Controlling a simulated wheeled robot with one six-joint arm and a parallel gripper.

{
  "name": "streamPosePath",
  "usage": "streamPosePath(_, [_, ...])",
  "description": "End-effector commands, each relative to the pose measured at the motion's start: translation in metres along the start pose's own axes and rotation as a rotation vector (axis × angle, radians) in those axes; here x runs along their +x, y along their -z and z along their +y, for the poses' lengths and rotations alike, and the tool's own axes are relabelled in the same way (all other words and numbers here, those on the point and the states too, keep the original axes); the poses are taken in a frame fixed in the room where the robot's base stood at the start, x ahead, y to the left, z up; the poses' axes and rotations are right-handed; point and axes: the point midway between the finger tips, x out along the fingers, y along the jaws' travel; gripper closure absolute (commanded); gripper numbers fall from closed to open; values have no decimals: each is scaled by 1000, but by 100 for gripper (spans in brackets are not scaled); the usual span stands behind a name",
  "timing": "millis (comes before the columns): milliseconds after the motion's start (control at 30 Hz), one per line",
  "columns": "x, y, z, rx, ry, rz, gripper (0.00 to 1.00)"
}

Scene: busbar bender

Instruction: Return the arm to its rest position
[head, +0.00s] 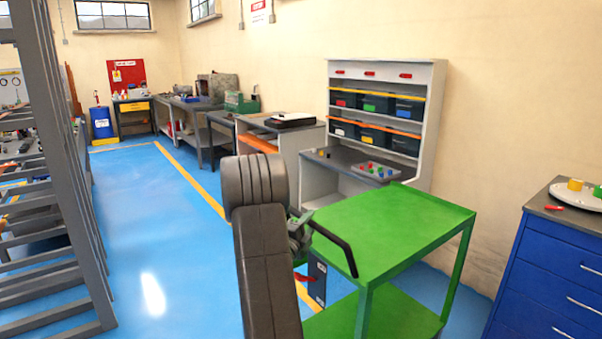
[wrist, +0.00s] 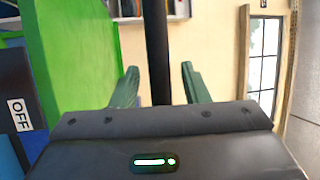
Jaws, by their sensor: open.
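My arm fills the middle foreground of the head view. My gripper (head: 302,232) shows partly behind it, beside the left edge of the green cart. A black bar (head: 335,245) slants from the gripper down to the right, in front of the cart top. In the wrist view my gripper (wrist: 160,88) has its two green fingers apart. The black bar (wrist: 155,45) runs upright in the picture between them, with a visible gap on each side. What the bar is fixed to is hidden.
The green cart (head: 395,235) stands close at right of my arm. A dark panel with an OFF label (wrist: 19,114) shows in the wrist view. A blue cabinet (head: 545,275) is far right; a grey rack (head: 70,170) is left. Blue floor (head: 170,240) between rack and arm is clear.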

Motion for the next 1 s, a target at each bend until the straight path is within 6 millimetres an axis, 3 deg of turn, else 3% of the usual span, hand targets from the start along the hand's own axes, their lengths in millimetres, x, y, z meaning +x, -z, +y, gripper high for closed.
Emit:
streamPosePath(33, [8,1,-1,0,1,2,59])
streamPosePath(200, [-5,-5,-3,0,-1,-1,59])
streamPosePath(600, [-8,-5,-2,1,0,0,59])
streamPosePath(867, [1,0,3,1,1,1,59])
streamPosePath(1000, [-23,-2,2,0,0,-4,59])
